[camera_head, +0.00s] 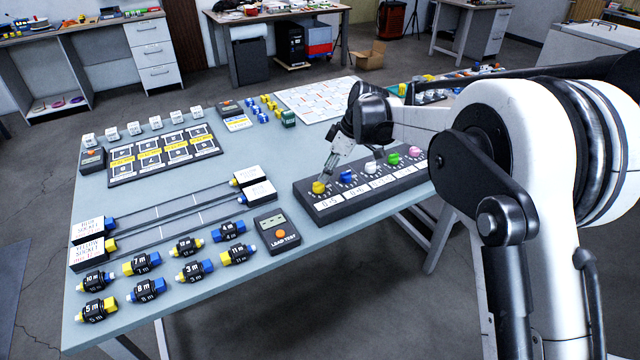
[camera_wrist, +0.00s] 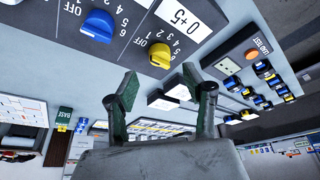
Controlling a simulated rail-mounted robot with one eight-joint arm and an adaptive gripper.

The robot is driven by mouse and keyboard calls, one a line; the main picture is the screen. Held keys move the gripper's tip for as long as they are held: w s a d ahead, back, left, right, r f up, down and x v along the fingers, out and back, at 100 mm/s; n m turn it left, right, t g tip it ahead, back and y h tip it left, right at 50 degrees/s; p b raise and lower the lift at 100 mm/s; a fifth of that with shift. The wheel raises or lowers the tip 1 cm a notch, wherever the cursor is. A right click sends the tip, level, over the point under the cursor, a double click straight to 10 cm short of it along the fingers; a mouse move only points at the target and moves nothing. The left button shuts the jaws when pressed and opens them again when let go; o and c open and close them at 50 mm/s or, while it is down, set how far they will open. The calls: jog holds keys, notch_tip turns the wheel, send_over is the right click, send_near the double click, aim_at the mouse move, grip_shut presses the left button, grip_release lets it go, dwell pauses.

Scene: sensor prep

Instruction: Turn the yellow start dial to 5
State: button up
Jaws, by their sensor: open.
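The yellow dial (camera_head: 318,187) sits at the left end of a dark dial panel (camera_head: 334,212). A white label reading "0+5" lies in front of it. In the wrist view, the yellow dial (camera_wrist: 160,55) has "OFF" and numbers around it; I cannot tell exactly which mark it points to. My gripper (camera_head: 329,167) is close above and beside the yellow dial. In the wrist view, my gripper (camera_wrist: 163,92) has its two fingers spread apart with nothing between them, and the dial shows beyond the fingertips, apart from them.
A blue dial (camera_head: 346,176) is the yellow dial's close neighbour; white, green and pink dials (camera_head: 415,151) follow along the panel. A load test box (camera_head: 277,232) stands left of the panel. Slide rails, several labelled connectors and a dark card tray (camera_head: 165,154) fill the table's left part.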

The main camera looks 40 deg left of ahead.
aim_at(319, 186)
jog(key=shift+x, duration=3.1)
jog(key=c, duration=1.1)
